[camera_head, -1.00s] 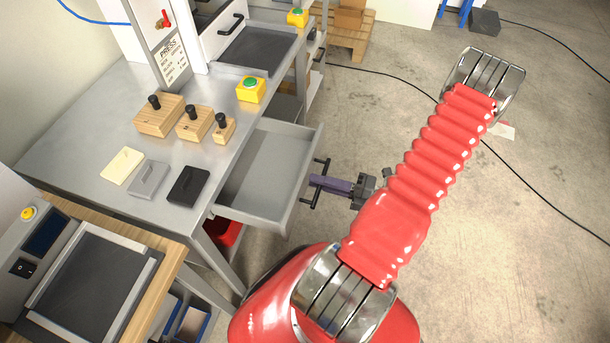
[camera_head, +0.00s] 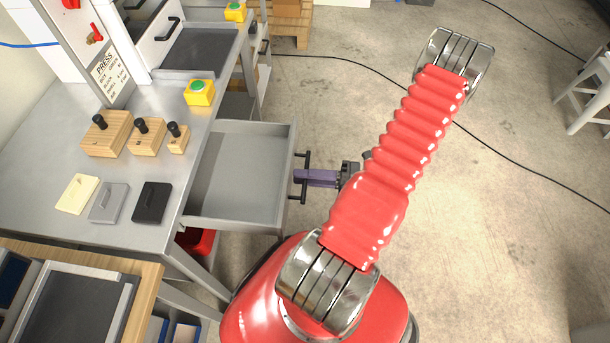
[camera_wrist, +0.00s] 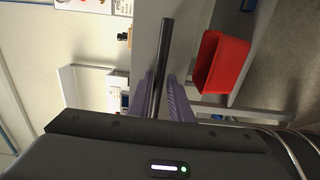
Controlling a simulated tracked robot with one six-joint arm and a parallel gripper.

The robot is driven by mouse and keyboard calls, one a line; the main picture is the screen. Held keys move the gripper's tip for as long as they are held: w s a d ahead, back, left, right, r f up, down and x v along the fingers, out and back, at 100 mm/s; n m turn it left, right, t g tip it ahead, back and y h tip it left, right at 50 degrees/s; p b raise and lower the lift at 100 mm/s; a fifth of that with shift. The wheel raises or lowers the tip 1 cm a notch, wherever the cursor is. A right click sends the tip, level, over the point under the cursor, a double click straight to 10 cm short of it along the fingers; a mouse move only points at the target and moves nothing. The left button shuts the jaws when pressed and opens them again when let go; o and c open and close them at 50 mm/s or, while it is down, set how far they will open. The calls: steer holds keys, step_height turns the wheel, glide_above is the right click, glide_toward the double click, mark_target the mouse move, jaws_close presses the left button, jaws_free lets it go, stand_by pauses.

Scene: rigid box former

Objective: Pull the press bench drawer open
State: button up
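The press bench drawer (camera_head: 240,182) is grey and stands pulled out from the bench's right side, with its empty inside showing. Its handle, a dark bar (camera_head: 304,160), is on the drawer's front. My gripper (camera_head: 303,177) has purple fingers and reaches the handle's middle from the right. In the wrist view the dark handle bar (camera_wrist: 165,45) runs between the two purple fingers (camera_wrist: 160,97), which look closed on it. The contact itself is partly hidden by the gripper body.
The press bench (camera_head: 45,150) holds wooden blocks with black knobs (camera_head: 107,135), three small plates and a yellow box with a green button (camera_head: 200,92). A red bin (camera_head: 196,240) is under the drawer. A white stool (camera_head: 590,95) stands far right.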

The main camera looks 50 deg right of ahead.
steer(key=shift+o, duration=1.1)
steer(key=shift+d+r, duration=0.1)
steer(key=v, duration=1.3)
steer(key=shift+s, duration=0.35)
steer(key=shift+d, duration=0.15)
